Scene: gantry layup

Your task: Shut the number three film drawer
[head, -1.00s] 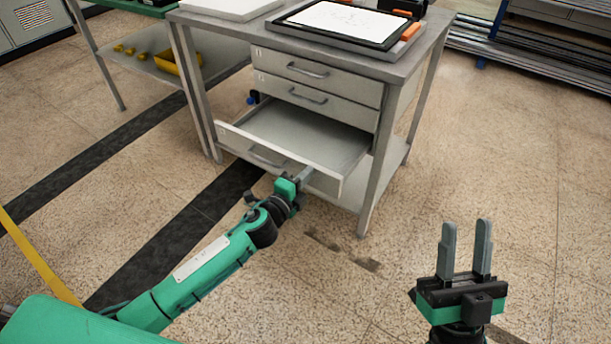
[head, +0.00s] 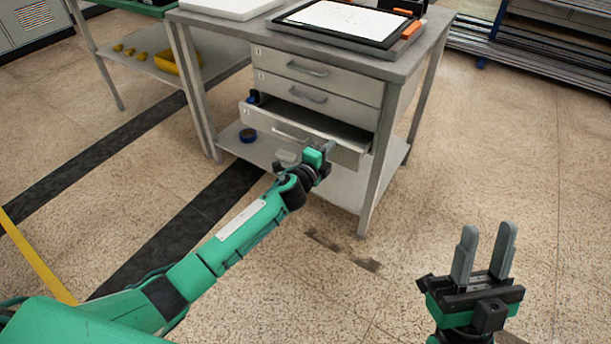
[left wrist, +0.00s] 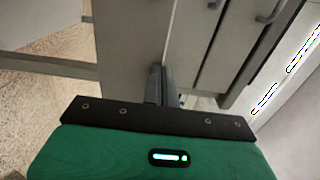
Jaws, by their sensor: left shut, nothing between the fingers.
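The number three film drawer (head: 262,121) is the lowest of three grey drawers in the metal table. It stands partly out, with a narrow strip of its inside showing behind the front. My left gripper (head: 328,148) is at the right part of this drawer's front, its fingers shut and up against or very near the panel. The drawer's handle (head: 290,133) is to the left of the fingers. In the left wrist view the shut fingers (left wrist: 158,84) point at a grey panel. My right gripper (head: 485,252) is open and empty, above the floor at the lower right.
Two drawers above, the top one (head: 290,64) and the middle one (head: 290,89), are shut. A framed sheet (head: 350,20) lies on the tabletop. The floor (head: 500,150) to the right is clear.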

